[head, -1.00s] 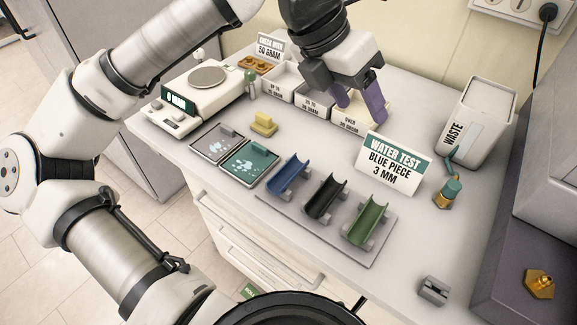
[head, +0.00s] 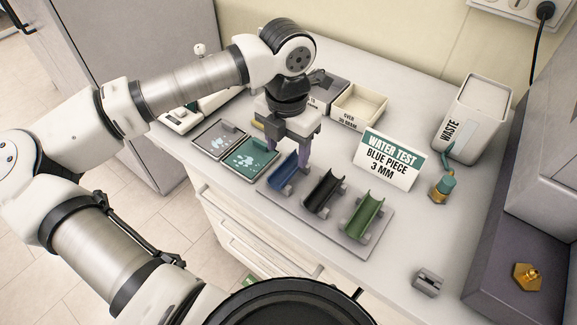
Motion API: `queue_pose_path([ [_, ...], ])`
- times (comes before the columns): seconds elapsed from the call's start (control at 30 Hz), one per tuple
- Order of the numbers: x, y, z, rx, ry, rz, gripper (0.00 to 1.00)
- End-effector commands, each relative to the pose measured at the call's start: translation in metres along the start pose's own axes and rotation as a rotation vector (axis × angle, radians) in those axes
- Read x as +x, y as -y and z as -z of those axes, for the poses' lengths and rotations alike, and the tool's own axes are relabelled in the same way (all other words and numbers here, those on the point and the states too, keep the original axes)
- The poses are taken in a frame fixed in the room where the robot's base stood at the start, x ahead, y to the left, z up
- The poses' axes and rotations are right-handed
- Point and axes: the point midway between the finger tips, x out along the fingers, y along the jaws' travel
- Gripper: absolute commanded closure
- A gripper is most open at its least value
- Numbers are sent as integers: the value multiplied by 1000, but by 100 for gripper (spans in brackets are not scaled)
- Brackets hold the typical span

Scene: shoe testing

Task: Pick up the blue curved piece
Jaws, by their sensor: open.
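The blue curved piece (head: 283,175) is a trough-shaped part lying at the left end of a grey rack (head: 318,221) on the table. A black curved piece (head: 322,194) and a green curved piece (head: 362,215) lie to its right on the same rack. My gripper (head: 289,158) is open and points down with its purple fingers at the upper end of the blue piece. I cannot tell whether the fingers touch it. The far end of the blue piece is partly hidden by the fingers.
A "Water test, blue piece, 3 mm" sign (head: 389,160) stands behind the rack. A green tray (head: 250,159) and a grey tray (head: 217,139) lie to the left. A waste bin (head: 474,120) and a small teal-topped bottle (head: 443,189) stand right.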

Motion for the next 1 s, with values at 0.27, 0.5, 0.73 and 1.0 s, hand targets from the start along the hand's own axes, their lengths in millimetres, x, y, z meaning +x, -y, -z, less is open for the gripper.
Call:
queue_pose_path([
  [0.27,37,3,-1,1,-2,5,42],
  [0.5,46,2,-1,2,0,2,42],
  [0.73,46,2,-1,2,0,2,61],
  [1.0,45,2,-1,2,0,2,90],
])
